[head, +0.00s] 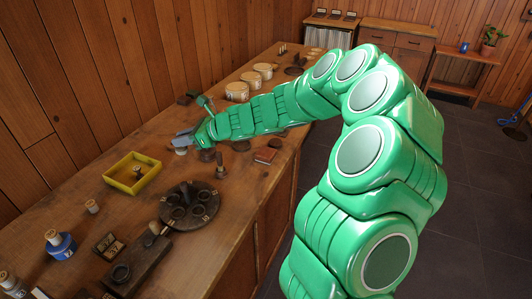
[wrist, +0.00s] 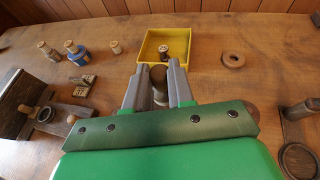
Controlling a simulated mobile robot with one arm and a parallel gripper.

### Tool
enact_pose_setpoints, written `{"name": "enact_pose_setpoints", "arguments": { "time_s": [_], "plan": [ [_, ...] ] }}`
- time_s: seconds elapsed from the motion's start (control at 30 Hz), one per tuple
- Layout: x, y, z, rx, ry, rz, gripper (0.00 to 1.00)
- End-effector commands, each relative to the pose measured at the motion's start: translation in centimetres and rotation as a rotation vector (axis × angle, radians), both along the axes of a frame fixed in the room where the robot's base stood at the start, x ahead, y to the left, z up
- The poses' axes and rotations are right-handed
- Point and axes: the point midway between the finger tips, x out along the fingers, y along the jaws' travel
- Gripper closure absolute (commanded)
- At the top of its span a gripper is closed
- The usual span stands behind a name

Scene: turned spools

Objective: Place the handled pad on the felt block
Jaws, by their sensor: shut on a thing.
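My gripper (head: 183,140) is over the worktop, seen from the side in the head view. In the wrist view its grey fingers (wrist: 158,80) are closed around a handled thing with a dark rounded top (wrist: 158,74) and a paler part below, which seems to be the handled pad. Its underside is hidden by my gripper. I cannot tell for sure which thing is the felt block; a small flat reddish-brown block (head: 265,155) lies near the right edge of the worktop, apart from my gripper.
A yellow tray (head: 112,180) holding a spool is beyond my gripper in the wrist view. A dark round stand (head: 190,222), a blue-labelled bottle (head: 60,243), a long dark block (head: 135,270) and white tubs (head: 237,92) stand around.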

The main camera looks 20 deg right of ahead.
Motion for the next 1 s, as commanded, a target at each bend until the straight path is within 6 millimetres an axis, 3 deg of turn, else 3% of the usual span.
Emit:
{"name": "enact_pose_setpoints", "arguments": {
  "time_s": [0.1,0.47,1.0],
  "plan": [
    [-0.3,-3.1,0.2,0.0,-0.001,-0.03,1.0],
    [-1.9,-11.2,0.6,-0.001,0.0,-0.106,1.0],
    [-6.4,-22.0,1.0,-0.006,0.007,-0.22,1.0]
  ]
}}
